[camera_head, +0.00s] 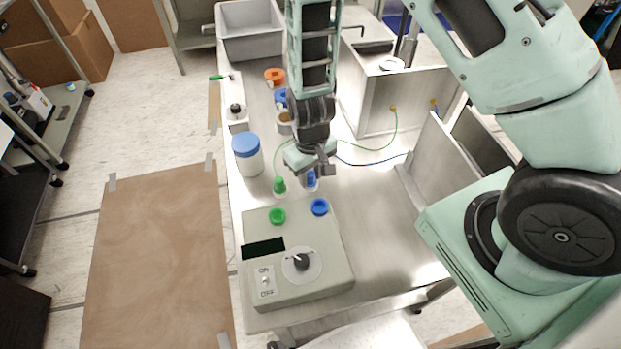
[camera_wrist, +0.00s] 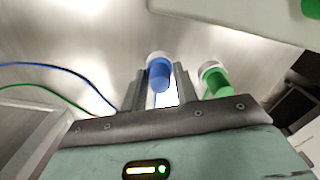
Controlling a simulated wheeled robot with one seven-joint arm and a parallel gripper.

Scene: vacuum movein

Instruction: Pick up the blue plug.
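The blue plug (camera_head: 311,180) stands in a small clear holder on the metal table; in the wrist view its blue body (camera_wrist: 160,76) sits between my two fingers. My gripper (camera_head: 315,170) points down at it. In the wrist view my gripper (camera_wrist: 160,86) has its fingers close together, one along each side of the plug, with no clear gap. The plug looks level with the green plug, with no visible lift. The green plug (camera_head: 280,186) stands in a like holder to the left; it also shows in the wrist view (camera_wrist: 217,82).
A grey control box (camera_head: 325,255) with a green socket (camera_head: 277,216) and a blue socket (camera_head: 319,207) is just in front. A blue-lidded jar (camera_head: 247,155) stands left. A metal chamber (camera_head: 385,95) and cables lie to the right. A grey bin (camera_head: 250,40) is at the back.

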